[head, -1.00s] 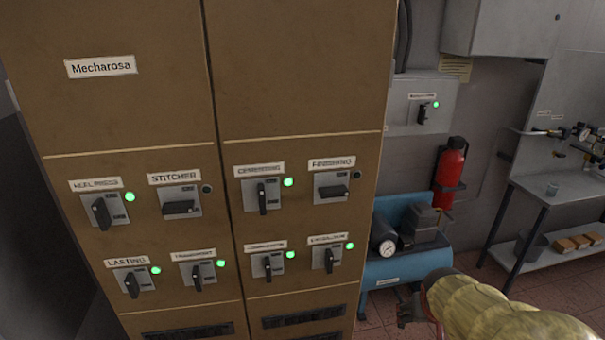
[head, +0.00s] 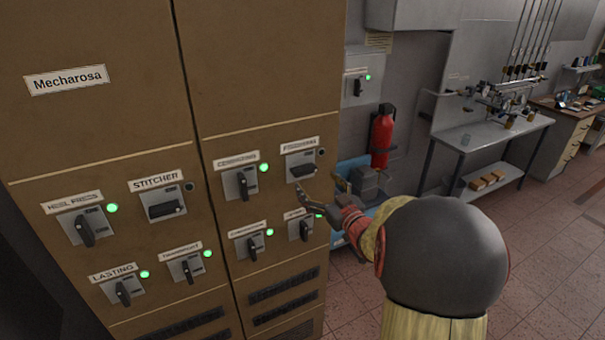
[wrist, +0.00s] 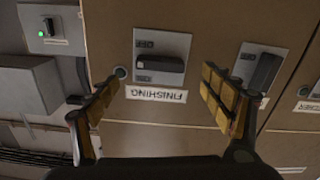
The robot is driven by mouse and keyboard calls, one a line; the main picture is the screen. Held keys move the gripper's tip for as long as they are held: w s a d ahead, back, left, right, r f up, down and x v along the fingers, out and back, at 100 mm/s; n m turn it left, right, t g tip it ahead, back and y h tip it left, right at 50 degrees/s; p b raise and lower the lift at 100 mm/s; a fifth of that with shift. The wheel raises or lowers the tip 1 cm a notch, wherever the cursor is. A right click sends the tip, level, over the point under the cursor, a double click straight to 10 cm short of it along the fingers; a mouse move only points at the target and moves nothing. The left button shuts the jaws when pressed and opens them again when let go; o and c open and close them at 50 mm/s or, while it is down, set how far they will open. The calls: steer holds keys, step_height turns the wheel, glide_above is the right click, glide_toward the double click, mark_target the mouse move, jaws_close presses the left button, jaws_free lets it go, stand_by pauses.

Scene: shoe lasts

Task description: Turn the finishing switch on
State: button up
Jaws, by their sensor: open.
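The finishing switch (head: 302,167) is at the top right of the brown cabinet's switch rows, its black handle horizontal and its indicator lamp (head: 321,152) dark. In the wrist view the finishing switch (wrist: 160,62) appears upside down, with its FINISHING label below it, roughly centred between my fingers. My gripper (head: 322,200) is open and empty, just below and to the right of the switch in the head view, apart from it. In the wrist view my gripper's two padded fingers (wrist: 165,95) are spread wide either side of the label.
Neighbouring switches on the brown cabinet (head: 255,65) mostly have upright handles and green lamps; the stitcher switch (head: 165,207) is horizontal with a dark lamp. Floor at right is clear.

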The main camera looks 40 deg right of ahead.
mark_target(307, 173)
steer(key=x, duration=0.7)
steer(key=shift+w+p, duration=0.15)
steer(key=shift+p, duration=0.2)
steer(key=shift+c, duration=0.4)
steer(key=c, duration=1.1)
